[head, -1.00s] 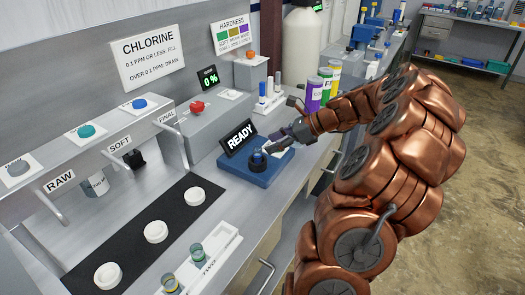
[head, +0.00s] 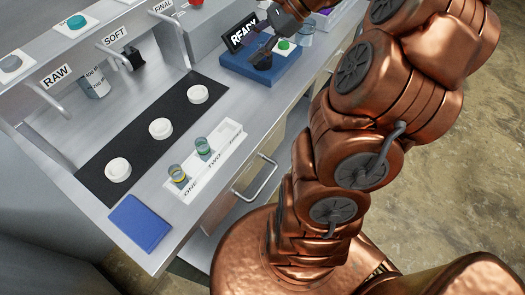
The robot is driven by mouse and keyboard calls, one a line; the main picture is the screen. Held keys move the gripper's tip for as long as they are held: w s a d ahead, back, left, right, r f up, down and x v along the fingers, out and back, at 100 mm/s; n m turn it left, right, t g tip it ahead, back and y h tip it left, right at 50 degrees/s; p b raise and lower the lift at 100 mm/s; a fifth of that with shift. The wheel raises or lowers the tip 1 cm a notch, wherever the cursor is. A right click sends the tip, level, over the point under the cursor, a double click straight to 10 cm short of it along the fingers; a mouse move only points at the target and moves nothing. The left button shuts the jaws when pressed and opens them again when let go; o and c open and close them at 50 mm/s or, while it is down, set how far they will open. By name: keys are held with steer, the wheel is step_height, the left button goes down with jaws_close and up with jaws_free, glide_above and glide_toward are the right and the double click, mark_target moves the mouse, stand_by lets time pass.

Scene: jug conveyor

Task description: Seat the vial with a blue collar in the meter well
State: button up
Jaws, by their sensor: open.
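The blue meter (head: 288,72) stands on the bench at the top of the view, with its READY display (head: 243,32) lit and a green spot (head: 284,44) on its top. The dark round shape at the well (head: 262,61) is small and partly covered by the gripper; I cannot make out the blue collar there now.
Three white cups (head: 160,128) sit on a black mat (head: 134,152). A blue pad (head: 141,223) lies at the bench's near corner. Taps labelled RAW and SOFT (head: 115,36) line the left. A drawer handle (head: 262,180) sticks out below the bench edge. Floor to the right is clear.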

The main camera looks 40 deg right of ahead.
steer(key=s+a+f+n+g+h, duration=0.1)
steer(key=s+a+n+g+h, duration=0.15)
steer(key=s+a+n, duration=0.4)
steer(key=s+a+f+n+g+h, duration=0.1)
steer(key=s+a+n+g, duration=0.25)
steer(key=a, duration=0.55)
steer(key=s+f+n+h, duration=0.2)
steer(key=s+n, duration=0.3)
steer(key=s, duration=0.2)
steer(key=s+a+f+n+h, duration=0.1)
steer(key=s+f+n+h, duration=0.1)
steer(key=s+n, duration=0.3)
steer(key=s, duration=0.3)
steer(key=shift+f+n, duration=0.25)
steer(key=shift+n, duration=0.15)
steer(key=shift+h, duration=0.25)
